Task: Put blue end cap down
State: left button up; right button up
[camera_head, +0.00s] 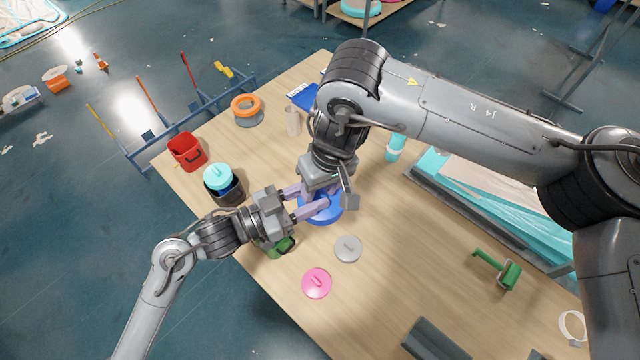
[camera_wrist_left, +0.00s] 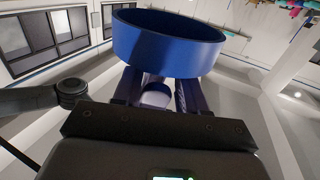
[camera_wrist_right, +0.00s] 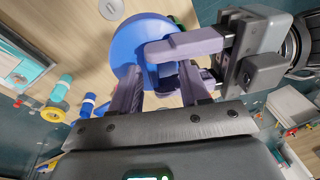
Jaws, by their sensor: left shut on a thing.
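The blue end cap (camera_head: 322,214) is a round blue piece above the middle of the table, partly hidden by my grippers. My left gripper (camera_head: 313,197) reaches in from the left and is shut on the cap. The left wrist view shows the cap's blue side wall (camera_wrist_left: 165,45) just beyond the left fingers. My right gripper (camera_head: 341,188) points down over the cap from above. In the right wrist view its fingers (camera_wrist_right: 160,78) stand apart over the cap's flat blue face (camera_wrist_right: 132,45), with a left finger crossing that face. Whether the right fingers touch the cap is unclear.
On the wooden table (camera_head: 400,265), a grey lid (camera_head: 348,248) and a pink lid (camera_head: 316,283) lie near the cap. A dark pot with a cyan lid (camera_head: 217,176), a red bin (camera_head: 186,151) and orange rings (camera_head: 246,107) stand left. A green-handled tool (camera_head: 498,270) lies right.

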jog(key=c, duration=0.7)
jog(key=shift+s+a, duration=0.1)
jog(key=shift+a, duration=0.05)
grip_shut()
pick_arm(q)
jog(key=o, duration=0.8)
jog(key=shift+c, duration=0.2)
jog(key=o, duration=0.4)
